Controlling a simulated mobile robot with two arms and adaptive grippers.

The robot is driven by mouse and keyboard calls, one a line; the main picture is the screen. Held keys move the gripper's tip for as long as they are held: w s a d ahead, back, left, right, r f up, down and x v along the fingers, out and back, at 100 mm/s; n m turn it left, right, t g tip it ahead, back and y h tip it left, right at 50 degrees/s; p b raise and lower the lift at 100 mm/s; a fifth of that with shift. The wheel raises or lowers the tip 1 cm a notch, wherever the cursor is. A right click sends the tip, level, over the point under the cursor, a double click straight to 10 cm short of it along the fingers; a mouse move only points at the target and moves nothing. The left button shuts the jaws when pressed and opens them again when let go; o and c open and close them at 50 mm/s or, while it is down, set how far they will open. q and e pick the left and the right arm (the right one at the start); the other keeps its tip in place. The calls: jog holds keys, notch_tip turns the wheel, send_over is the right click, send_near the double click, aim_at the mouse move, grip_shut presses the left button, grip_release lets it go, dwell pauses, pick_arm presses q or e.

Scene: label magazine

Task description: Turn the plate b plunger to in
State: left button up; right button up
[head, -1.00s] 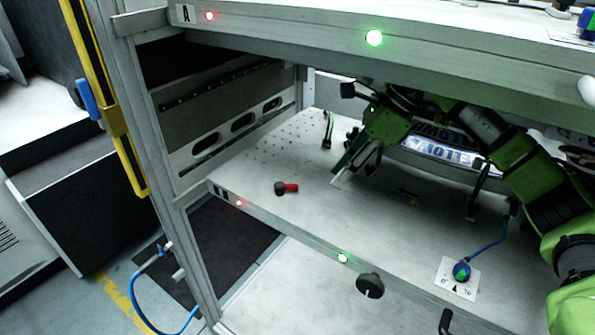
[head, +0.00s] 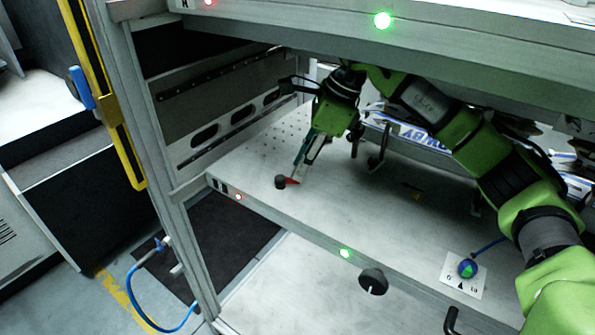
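A plunger with a round black body (head: 280,182) and a short red lever (head: 292,181) sits on the lower plate (head: 250,190), near its front left edge. The red lever points right from the black body. My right gripper (head: 297,178) reaches down from the upper right, with its fingertips at the red lever. The fingers partly cover the lever, and I cannot tell whether they touch or grip it. The fingers look close together; the gap between them is unclear. My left gripper is not in view.
The upper plate (head: 330,25) overhangs the work space, with a green light (head: 383,20). The lower plate's edge has a red light and a green light (head: 345,253). A blue-green knob (head: 467,268) stands on a white card at right. A black round knob (head: 373,281) is below.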

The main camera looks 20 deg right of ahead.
aim_at(287, 181)
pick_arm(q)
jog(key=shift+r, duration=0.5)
pick_arm(e)
jog(key=shift+x, duration=1.3)
grip_shut()
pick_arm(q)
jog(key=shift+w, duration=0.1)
pick_arm(e)
jog(key=shift+s+m, duration=0.2)
jog(key=shift+m, duration=0.4)
jog(key=shift+t, duration=0.3)
grip_release()
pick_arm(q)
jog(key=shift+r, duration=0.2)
